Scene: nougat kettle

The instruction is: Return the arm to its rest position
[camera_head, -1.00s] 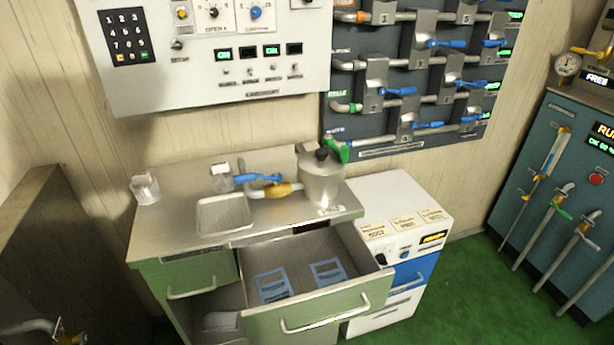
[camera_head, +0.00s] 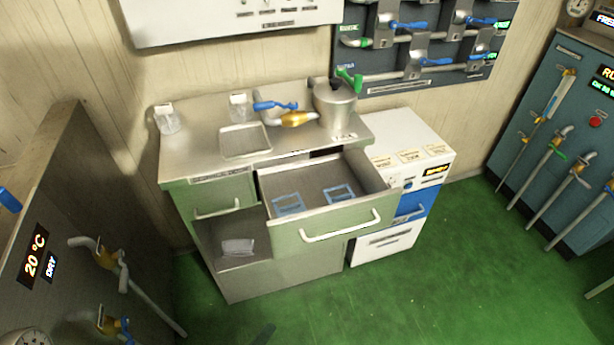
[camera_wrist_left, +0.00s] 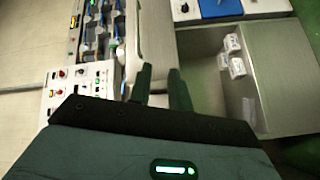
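My left gripper (camera_wrist_left: 159,82) shows in the left wrist view as two dark fingers with a gap between them. It is open, and I see nothing held. A pale surface lies behind the gap. My right gripper is not in view.
The green cabinet (camera_head: 290,281) has its drawer (camera_head: 335,228) pulled out. On its top stand a metal kettle (camera_head: 337,108) and two clear containers. A dark unit (camera_head: 50,215) stands at left. The green floor (camera_head: 430,290) in front is clear.

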